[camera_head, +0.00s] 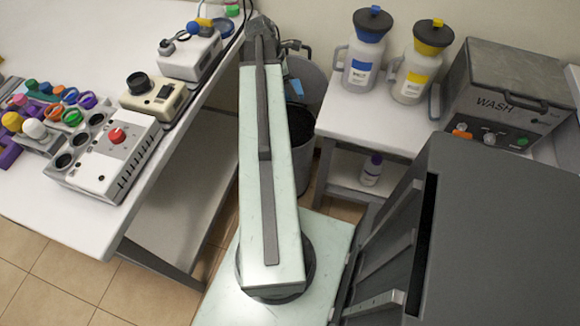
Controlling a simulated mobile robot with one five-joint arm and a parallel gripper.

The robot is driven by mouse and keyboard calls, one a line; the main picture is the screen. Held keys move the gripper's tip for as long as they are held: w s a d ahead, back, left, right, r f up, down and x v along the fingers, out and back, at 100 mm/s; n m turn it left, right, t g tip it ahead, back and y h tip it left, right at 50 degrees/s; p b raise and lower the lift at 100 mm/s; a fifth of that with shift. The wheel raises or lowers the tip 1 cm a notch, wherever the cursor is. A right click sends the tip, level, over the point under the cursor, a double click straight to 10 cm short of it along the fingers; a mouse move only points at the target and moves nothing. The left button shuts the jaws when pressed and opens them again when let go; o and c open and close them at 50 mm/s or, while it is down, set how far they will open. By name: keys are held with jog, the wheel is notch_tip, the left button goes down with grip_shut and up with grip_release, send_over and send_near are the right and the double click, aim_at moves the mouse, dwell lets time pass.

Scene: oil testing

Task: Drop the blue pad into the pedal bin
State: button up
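The pedal bin (324,160) is a grey cylinder on the floor between the two tables. Its round lid (312,80) stands raised at the back and its dark inside shows. A small blue piece, seemingly the blue pad (296,88), appears in front of the raised lid, above the bin's opening. My arm reaches away across the middle of the view and hides the bin's left side. The dark end of my arm, with my gripper (297,47), is small and partly hidden near the top of the bin's lid. I cannot tell whether its fingers are open or touch the blue piece.
The left table (100,215) carries small devices and coloured-top vials. The right table (345,125) carries a blue-lidded jug (362,55), a yellow-lidded jug (418,65) and a WASH unit (495,95). A small bottle (371,170) stands on its lower shelf.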

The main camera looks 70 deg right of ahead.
notch_tip(320, 180, down, 19)
jog(key=b, duration=1.5)
jog(key=shift+s+a+r, duration=0.1)
jog(key=shift+r, duration=0.05)
jog(key=o, duration=1.2)
jog(key=shift+o, duration=0.2)
jog(key=p+v, duration=0.7)
jog(key=shift+r, duration=0.35)
jog(key=shift+a, duration=0.1)
